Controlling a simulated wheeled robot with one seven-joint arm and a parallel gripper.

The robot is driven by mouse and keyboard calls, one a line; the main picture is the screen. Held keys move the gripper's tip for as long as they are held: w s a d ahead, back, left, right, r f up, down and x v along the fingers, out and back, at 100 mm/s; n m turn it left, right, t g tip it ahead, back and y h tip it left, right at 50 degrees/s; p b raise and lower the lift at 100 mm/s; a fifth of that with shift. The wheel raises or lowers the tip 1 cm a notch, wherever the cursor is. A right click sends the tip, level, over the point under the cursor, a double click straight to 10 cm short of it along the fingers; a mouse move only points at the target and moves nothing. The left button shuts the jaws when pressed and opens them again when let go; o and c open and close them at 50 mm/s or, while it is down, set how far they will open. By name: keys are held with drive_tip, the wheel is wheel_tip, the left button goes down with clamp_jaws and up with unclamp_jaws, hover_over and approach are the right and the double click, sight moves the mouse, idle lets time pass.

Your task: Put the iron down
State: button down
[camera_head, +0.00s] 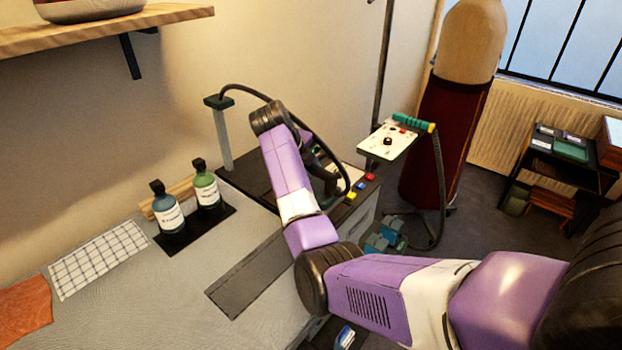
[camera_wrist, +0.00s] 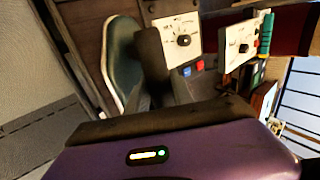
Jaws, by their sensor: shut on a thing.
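The iron (camera_head: 326,184) is a dark shape with a black cable, partly hidden behind my arm in the head view. In the wrist view a dark green, pale-rimmed rounded body (camera_wrist: 122,60) shows beside the dark fingers and appears to be the iron. My gripper (camera_wrist: 155,75) is shut on it; the grip itself is mostly hidden. The iron is over or at the right part of the black station top (camera_head: 250,170). I cannot tell whether it touches the surface.
A post (camera_head: 222,138) carries the cable at the back. Two bottles (camera_head: 168,210) stand on a black tray left of the station. A control box (camera_head: 388,141) with a dial stands to the right. A checked cloth (camera_head: 98,259) lies left; the grey table between is mostly clear.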

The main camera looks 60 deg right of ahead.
drive_tip(key=shift+f+p, duration=0.3)
drive_tip(key=shift+f, duration=1.5)
drive_tip(key=shift+f, duration=0.1)
drive_tip(key=c, duration=1.1)
unclamp_jaws()
drive_tip(key=shift+f, duration=0.15)
drive_tip(key=shift+r, duration=0.25)
drive_tip(key=shift+w+a+r, duration=0.1)
drive_tip(key=shift+a+r, duration=0.15)
drive_tip(key=shift+r, duration=0.05)
drive_tip(key=b+v, duration=0.2)
drive_tip(key=v, duration=0.9)
